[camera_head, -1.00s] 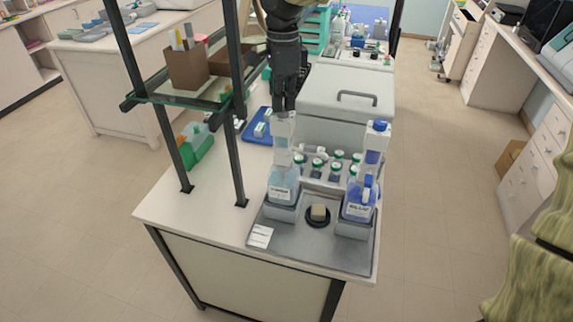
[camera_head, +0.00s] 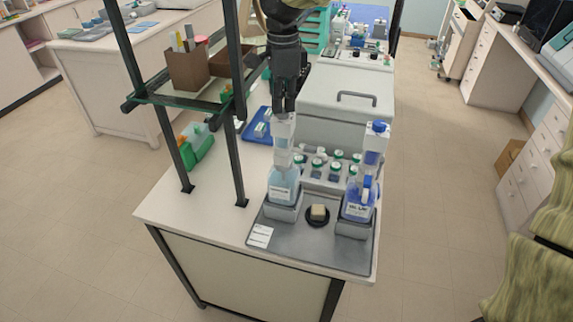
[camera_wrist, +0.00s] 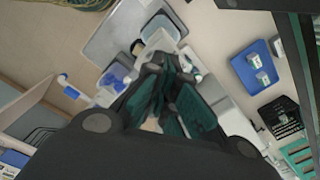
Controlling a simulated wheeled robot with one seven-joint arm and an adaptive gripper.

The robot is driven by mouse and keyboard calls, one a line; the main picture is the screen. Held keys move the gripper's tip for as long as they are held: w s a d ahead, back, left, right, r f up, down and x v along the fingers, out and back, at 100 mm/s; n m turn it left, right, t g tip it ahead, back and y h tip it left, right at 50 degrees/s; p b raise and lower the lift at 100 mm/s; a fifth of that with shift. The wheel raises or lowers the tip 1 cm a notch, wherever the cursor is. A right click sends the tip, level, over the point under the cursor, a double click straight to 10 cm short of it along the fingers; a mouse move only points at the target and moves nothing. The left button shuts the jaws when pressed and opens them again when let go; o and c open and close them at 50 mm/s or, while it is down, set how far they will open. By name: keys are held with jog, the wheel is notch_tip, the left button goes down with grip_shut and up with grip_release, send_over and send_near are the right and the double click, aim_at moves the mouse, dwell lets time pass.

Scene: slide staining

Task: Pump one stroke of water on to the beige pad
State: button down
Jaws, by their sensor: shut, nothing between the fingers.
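A clear pump bottle with pale blue liquid and a white pump head (camera_head: 283,185) stands in a grey holder at the left of the grey tray (camera_head: 310,249). A second bottle with a blue cap and blue label (camera_head: 359,196) stands in the right holder. The beige pad (camera_head: 319,212) sits on a round black base between them. My gripper (camera_head: 284,108) is shut and points down directly above the left bottle's white top, at or very near it. Contact cannot be told. In the wrist view my dark green fingers (camera_wrist: 172,112) hide most of the bottle below.
Several green-capped jars (camera_head: 320,168) stand in a rack behind the bottles. A large grey box with a handle (camera_head: 345,105) is behind them. A shelf post (camera_head: 233,160) stands left of my gripper. A blue tray (camera_head: 256,128) lies behind it.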

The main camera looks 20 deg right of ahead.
jog(key=shift+f, duration=0.1)
jog(key=shift+r+p, duration=1.65)
jog(key=shift+p, duration=0.45)
notch_tip(320, 180, up, 3)
jog(key=p, duration=0.2)
jog(key=shift+f+p, duration=0.1)
jog(key=shift+p, duration=0.3)
jog(key=shift+r, duration=1.1)
